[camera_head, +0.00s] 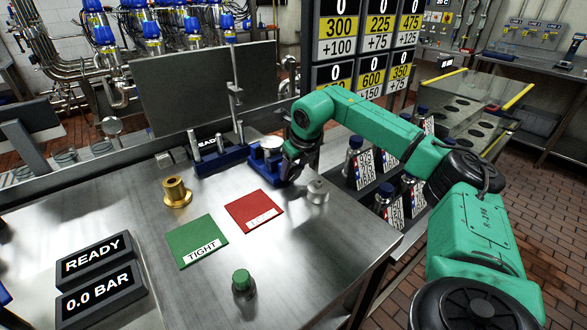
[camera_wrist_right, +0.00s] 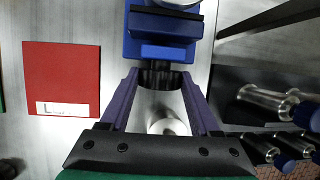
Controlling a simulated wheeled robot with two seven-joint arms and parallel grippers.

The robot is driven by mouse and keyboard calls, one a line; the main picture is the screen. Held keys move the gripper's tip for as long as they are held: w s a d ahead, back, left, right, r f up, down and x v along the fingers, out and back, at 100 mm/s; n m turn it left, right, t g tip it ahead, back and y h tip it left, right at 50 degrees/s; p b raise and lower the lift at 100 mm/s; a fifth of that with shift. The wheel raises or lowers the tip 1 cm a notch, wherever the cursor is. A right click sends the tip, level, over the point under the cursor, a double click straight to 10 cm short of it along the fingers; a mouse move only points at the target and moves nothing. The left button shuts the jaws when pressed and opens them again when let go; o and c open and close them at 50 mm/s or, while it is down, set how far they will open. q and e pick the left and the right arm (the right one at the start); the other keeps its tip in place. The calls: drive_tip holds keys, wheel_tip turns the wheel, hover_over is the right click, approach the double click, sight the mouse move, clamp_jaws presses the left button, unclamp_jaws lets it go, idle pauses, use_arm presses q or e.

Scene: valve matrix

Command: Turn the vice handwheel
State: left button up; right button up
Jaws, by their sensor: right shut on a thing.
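The blue vice (camera_head: 262,164) stands at the back right of the steel table, with a round silvery part on top of it. Its dark, ribbed handwheel (camera_wrist_right: 162,76) sticks out from the vice's near end in the right wrist view, where the vice body (camera_wrist_right: 160,38) is at the top. My right gripper (camera_wrist_right: 162,80) is shut on the handwheel, one purple finger on each side of it. In the head view my right gripper (camera_head: 292,170) mostly hides the handwheel. My left gripper is not in view.
A silvery fitting (camera_head: 317,191) stands near the right gripper. The front middle is mostly clear.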

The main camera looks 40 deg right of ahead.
drive_tip(key=y, duration=0.3)
drive_tip(key=shift+d+m, duration=0.3)
drive_tip(key=shift+m, duration=0.1)
drive_tip(key=y, duration=0.4)
drive_tip(key=shift+d+f+m+t+y, duration=0.1)
drive_tip(key=shift+d+m+t+y, duration=0.2)
drive_tip(key=shift+m, duration=0.1)
drive_tip(key=shift+d+f+m+y+b, duration=0.15)
drive_tip(key=shift+y+b, duration=0.15)
drive_tip(key=shift+y, duration=0.3)
drive_tip(key=shift+a+f+m+y+b, duration=0.15)
drive_tip(key=shift+y+b, duration=0.1)
drive_tip(key=shift+y, duration=0.35)
drive_tip(key=shift+d+t+y+b, duration=0.1)
drive_tip(key=shift+t+y+b, duration=0.2)
drive_tip(key=shift+y, duration=0.1)
drive_tip(key=y+b, duration=0.1)
drive_tip(key=b, duration=0.1)
drive_tip(key=m+y+b, duration=0.1)
drive_tip(key=b, duration=0.1)
drive_tip(key=shift+d+f+y, duration=0.15)
drive_tip(key=shift+f+y, duration=0.15)
drive_tip(key=shift+f, duration=0.05)
drive_tip(key=shift+r+t+y+b, duration=0.2)
drive_tip(key=shift+t+y+b, duration=0.2)
drive_tip(key=shift+y+b, duration=0.55)
drive_tip(key=shift+h, duration=0.25)
